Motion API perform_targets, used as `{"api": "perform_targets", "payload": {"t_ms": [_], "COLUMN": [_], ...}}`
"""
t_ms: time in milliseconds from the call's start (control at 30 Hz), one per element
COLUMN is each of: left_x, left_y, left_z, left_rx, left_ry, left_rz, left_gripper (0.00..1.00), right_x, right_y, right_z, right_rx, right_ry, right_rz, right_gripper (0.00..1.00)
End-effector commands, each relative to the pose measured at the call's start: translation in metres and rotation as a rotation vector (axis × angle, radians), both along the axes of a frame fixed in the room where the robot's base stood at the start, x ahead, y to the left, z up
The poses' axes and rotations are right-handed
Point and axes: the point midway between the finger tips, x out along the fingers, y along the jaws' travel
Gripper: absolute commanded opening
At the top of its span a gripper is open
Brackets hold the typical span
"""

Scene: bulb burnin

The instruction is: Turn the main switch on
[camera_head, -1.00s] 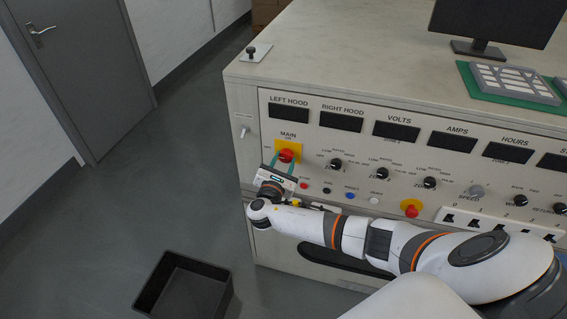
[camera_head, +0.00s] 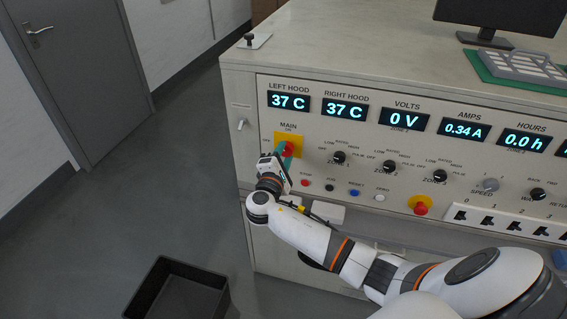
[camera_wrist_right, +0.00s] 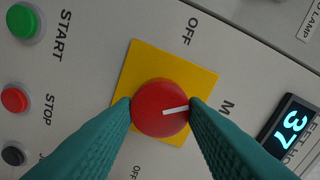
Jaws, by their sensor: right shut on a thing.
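The main switch (camera_head: 288,148) is a red round knob on a yellow square plate, under the MAIN label at the panel's left. In the right wrist view the red knob (camera_wrist_right: 160,108) carries a white pointer line that points toward the MAIN label side, away from both OFF labels. My right gripper (camera_head: 283,155) is at the knob. Its two teal fingers (camera_wrist_right: 160,112) are shut on the knob's sides. The displays are lit, with LEFT HOOD (camera_head: 289,101) and RIGHT HOOD (camera_head: 345,107) reading 37 C. My left gripper is not in view.
Start, stop and other small buttons (camera_head: 304,183) sit below the switch, close to my right wrist. A red emergency knob (camera_head: 421,208) is farther right. A black bin (camera_head: 178,290) stands on the floor at lower left. A monitor (camera_head: 497,16) stands on the bench top.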

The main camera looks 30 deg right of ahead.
Motion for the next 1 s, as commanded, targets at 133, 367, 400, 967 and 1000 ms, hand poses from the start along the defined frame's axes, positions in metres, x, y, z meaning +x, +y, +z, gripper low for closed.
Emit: {"api": "perform_targets", "payload": {"t_ms": [133,367,400,967,1000], "left_x": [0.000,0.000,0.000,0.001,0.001], "left_y": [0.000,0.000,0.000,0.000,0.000], "left_z": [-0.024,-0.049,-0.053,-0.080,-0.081], "left_rx": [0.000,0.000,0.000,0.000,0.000], "left_ry": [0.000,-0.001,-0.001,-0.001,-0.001], "left_rz": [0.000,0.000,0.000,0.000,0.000], "left_gripper": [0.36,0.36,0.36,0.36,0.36], "right_x": [-0.001,0.000,0.000,0.000,0.000], "right_y": [0.000,0.000,0.000,0.000,0.000], "right_z": [-0.008,-0.007,-0.007,-0.003,-0.003], "right_rx": [0.094,0.225,0.246,0.402,0.404], "right_ry": [-0.107,-0.261,-0.286,-0.467,-0.470], "right_rz": [-0.001,-0.002,-0.002,-0.002,-0.002], "right_gripper": [0.16,0.16,0.16,0.16,0.16]}}
